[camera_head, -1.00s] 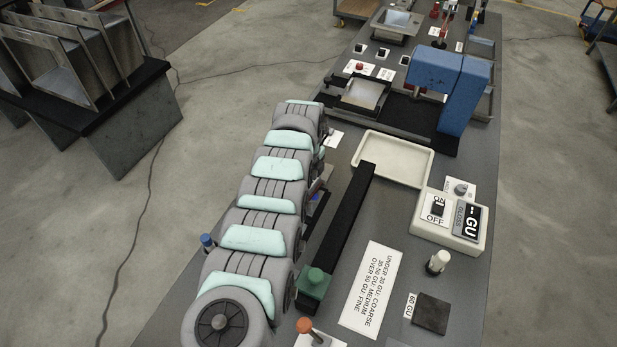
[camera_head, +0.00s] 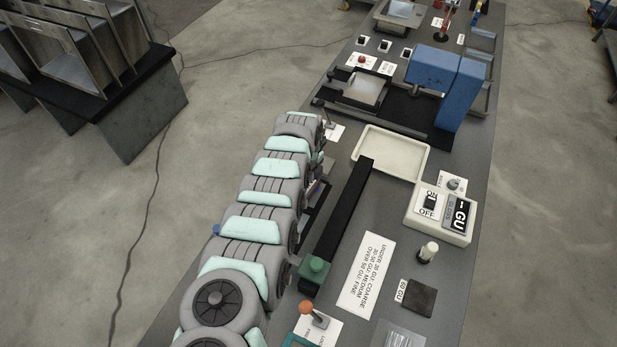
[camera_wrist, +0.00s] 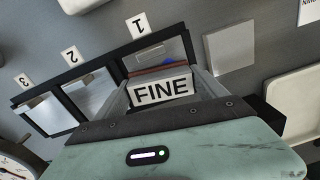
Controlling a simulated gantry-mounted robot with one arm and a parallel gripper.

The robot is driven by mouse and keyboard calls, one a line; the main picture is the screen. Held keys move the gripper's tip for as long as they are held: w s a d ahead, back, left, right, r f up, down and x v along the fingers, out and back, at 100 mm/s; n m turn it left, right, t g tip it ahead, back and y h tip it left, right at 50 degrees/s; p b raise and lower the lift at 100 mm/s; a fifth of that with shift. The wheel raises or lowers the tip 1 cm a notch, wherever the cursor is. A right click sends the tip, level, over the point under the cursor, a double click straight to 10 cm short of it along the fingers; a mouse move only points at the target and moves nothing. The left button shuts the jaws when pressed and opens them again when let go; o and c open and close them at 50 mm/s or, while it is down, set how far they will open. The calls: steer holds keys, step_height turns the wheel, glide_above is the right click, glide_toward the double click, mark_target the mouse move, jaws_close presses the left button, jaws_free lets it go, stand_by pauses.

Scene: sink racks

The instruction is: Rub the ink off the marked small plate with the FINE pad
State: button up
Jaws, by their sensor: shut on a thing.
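In the wrist view my gripper (camera_wrist: 160,92) is shut on the FINE pad (camera_wrist: 162,90), a block with a white face lettered FINE. Beyond it lies a dark frame (camera_wrist: 98,66) with compartments numbered 1, 2 and 3. The pad is in front of compartment 1, where a small blue mark (camera_wrist: 172,47) shows on a grey surface. Compartments 2 and 3 hold pale, shiny small plates (camera_wrist: 88,94) (camera_wrist: 42,112). I cannot tell whether the pad touches anything. In the head view my arm hides most of this area.
A bare grey square (camera_wrist: 229,48) lies right of the frame. In the head view a cream tray (camera_head: 424,160), a long black bar (camera_head: 342,215), a gloss meter box (camera_head: 440,232) and a blue machine (camera_head: 446,85) stand right of my arm. A pad-grade sign (camera_head: 367,273) lies flat.

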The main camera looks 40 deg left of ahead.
steer(key=shift+f, duration=0.15)
steer(key=shift+f+b, duration=0.15)
steer(key=shift+b, duration=0.45)
steer(key=b, duration=0.2)
steer(key=w+b, duration=0.1)
steer(key=b, duration=0.1)
steer(key=shift+w+a+f+b, duration=0.1)
steer(key=shift+w+a+b, duration=0.15)
steer(key=shift+w+b, duration=0.1)
steer(key=b, duration=0.3)
steer(key=shift+w+a+b, duration=0.25)
steer(key=shift+w+b, duration=0.15)
